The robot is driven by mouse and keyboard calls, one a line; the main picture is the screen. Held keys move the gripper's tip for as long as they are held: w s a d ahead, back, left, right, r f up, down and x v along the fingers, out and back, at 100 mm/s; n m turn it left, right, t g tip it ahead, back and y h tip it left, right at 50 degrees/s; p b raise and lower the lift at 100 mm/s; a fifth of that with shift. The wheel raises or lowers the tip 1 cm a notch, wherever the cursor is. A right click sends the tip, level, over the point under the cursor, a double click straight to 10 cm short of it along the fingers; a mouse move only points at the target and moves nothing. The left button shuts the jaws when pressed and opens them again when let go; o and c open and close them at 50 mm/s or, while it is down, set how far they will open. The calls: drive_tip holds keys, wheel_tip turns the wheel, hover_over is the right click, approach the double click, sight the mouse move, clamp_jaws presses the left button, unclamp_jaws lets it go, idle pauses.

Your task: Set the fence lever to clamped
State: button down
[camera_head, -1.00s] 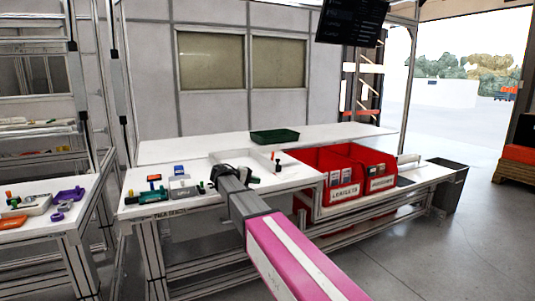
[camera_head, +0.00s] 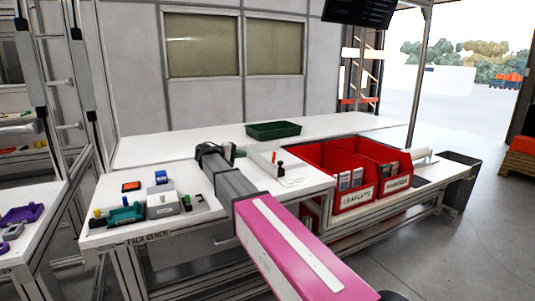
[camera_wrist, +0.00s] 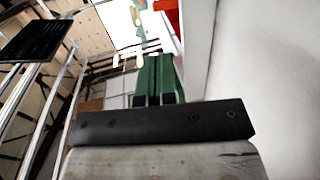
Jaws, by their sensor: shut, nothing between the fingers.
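A small upright black piece with a red tip (camera_head: 280,167), which looks like the fence lever, stands on the bench beside a low white strip (camera_head: 262,163). It is too small to tell which way it is set. My gripper (camera_wrist: 153,62) shows in the wrist view as two green fingers side by side, shut and empty. In the head view my arm reaches over the pack bench (camera_head: 130,213), its dark end left of the red-tipped piece and apart from it. My wrist hides part of the bench top. The wrist view does not clearly show the lever.
A green tray (camera_head: 273,131) sits at the back. Red leaflet bins (camera_head: 352,195) stand at the right. A teal tool (camera_head: 126,216), a grey block (camera_head: 162,205) and an orange-topped black piece (camera_head: 131,187) lie at the left. A purple tray (camera_head: 22,214) is on another bench.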

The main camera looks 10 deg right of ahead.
sight(274, 159)
drive_tip(key=shift+d, duration=0.15)
drive_tip(key=x, duration=1.3)
drive_tip(key=shift+w+d+f, duration=0.1)
drive_tip(key=shift+d, duration=0.25)
drive_tip(key=y, duration=0.1)
drive_tip(key=d+y, duration=0.1)
drive_tip(key=g+y, duration=0.1)
drive_tip(key=shift+w+d+r, duration=0.3)
drive_tip(key=shift+d, duration=0.1)
drive_tip(key=y, duration=0.1)
drive_tip(key=d+g+y, duration=0.1)
drive_tip(key=shift+w+d+f+y, duration=0.15)
drive_tip(key=shift+w+y, duration=0.1)
drive_tip(key=shift+y, duration=0.15)
drive_tip(key=y, duration=0.1)
drive_tip(key=d+y, duration=0.1)
drive_tip(key=g+y, duration=0.1)
drive_tip(key=shift+w+d+f+y, duration=0.3)
drive_tip(key=shift+d, duration=0.1)
drive_tip(key=y, duration=0.1)
drive_tip(key=d+f+g+y, duration=0.1)
drive_tip(key=y, duration=0.1)
drive_tip(key=shift+w+d+f+y, duration=0.2)
drive_tip(key=shift+y, duration=0.1)
drive_tip(key=shift+a, duration=0.1)
drive_tip(key=shift+s, duration=0.1)
